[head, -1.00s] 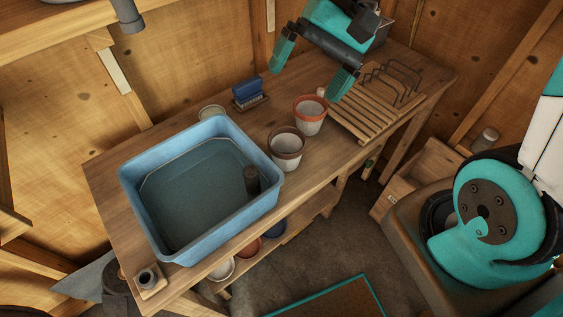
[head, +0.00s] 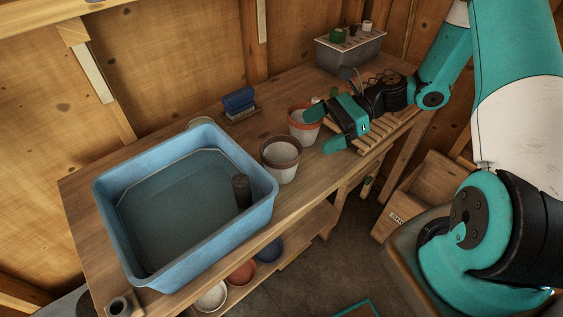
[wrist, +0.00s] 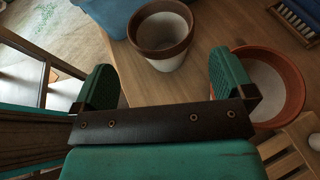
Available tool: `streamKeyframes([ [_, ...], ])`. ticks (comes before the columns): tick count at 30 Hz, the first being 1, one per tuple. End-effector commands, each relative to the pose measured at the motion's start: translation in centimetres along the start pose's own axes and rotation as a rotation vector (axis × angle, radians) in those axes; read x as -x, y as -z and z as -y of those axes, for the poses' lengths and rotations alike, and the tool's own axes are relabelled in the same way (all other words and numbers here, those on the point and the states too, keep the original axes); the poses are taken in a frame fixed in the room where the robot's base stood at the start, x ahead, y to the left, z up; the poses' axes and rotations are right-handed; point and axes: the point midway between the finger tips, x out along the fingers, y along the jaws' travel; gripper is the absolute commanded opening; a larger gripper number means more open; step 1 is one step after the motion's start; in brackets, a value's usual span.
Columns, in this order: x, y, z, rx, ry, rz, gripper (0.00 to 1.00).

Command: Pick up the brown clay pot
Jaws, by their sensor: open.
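The brown clay pot (head: 281,173), with a brown rim and pale whitish sides, stands upright on the wooden bench, just right of the blue tub. In the wrist view the brown pot (wrist: 166,61) is ahead of the fingers and roughly centred between them, not touching them. My gripper (head: 325,129) is open and empty, low over the bench, to the right of the brown pot. In the wrist view the fingers of my gripper (wrist: 165,85) are spread wide.
An orange-rimmed pot (head: 302,134) stands close beside one finger; it also shows in the wrist view (wrist: 293,90). A blue tub (head: 185,255) of water fills the bench's left side. A blue brush (head: 238,102) lies behind, a slatted rack (head: 372,139) to the right.

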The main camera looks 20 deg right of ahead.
Motion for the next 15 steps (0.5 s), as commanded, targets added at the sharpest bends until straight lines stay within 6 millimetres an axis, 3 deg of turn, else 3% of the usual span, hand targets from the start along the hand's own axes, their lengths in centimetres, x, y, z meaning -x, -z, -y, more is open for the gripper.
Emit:
streamKeyframes([
  [3, -2.1, -0.1, 0.0, 0.001, -0.003, 0.001, 1.0],
  [11, -4.2, -0.1, 0.0, 0.002, -0.003, 0.0, 1.0],
  [15, -6.5, -0.1, -0.1, 0.001, -0.006, 0.0, 1.0],
])
